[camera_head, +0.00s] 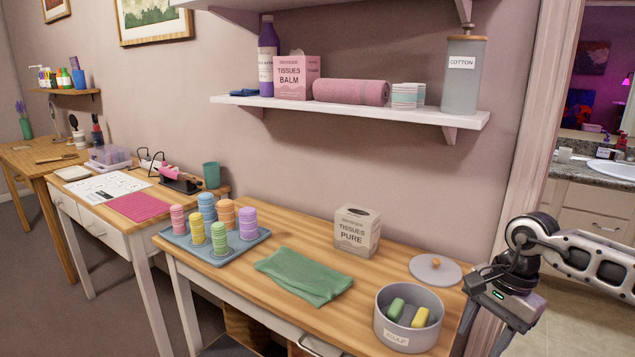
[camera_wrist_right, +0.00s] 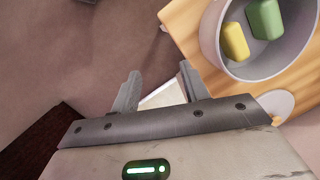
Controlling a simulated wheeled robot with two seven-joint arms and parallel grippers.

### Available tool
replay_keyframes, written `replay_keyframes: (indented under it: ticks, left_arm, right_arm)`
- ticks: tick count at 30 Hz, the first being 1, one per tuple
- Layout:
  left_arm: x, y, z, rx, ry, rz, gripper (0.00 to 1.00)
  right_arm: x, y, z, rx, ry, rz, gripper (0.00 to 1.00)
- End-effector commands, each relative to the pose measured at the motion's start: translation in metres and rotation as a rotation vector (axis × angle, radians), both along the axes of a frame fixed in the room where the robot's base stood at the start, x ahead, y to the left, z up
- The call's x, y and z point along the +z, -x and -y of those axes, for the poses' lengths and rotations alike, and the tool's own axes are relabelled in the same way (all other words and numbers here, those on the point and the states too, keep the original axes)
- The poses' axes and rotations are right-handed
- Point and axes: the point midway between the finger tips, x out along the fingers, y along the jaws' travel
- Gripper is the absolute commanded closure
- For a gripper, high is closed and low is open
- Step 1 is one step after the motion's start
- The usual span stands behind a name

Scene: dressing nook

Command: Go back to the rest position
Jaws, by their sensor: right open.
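My right gripper (camera_head: 486,332) hangs at the right end of the wooden table (camera_head: 225,272) in the head view, beside the grey soap bowl (camera_head: 408,338). Its fingers point down and stand apart. In the right wrist view the gripper (camera_wrist_right: 160,88) is open with nothing between its fingers. The bowl (camera_wrist_right: 212,35) shows there at the upper right, apart from the fingers, with a yellow and a green soap in it. My left gripper is in neither view.
A grey lid (camera_head: 436,270) lies behind the bowl. A tissue box (camera_head: 357,231), a green cloth (camera_head: 305,275) and a blue tray (camera_head: 178,239) with several colored rolls stand along the table. A loaded wall shelf (camera_head: 420,115) hangs above. A doorway opens at right.

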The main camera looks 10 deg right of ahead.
Motion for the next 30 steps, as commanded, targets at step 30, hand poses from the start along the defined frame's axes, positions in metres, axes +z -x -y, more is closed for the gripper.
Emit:
replay_keyframes:
  ticks: [30]
  left_arm:
    - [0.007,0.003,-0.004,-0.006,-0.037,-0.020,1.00]
  right_arm:
    - [-0.036,0.076,-0.233,1.591,1.163,1.572,0.55]
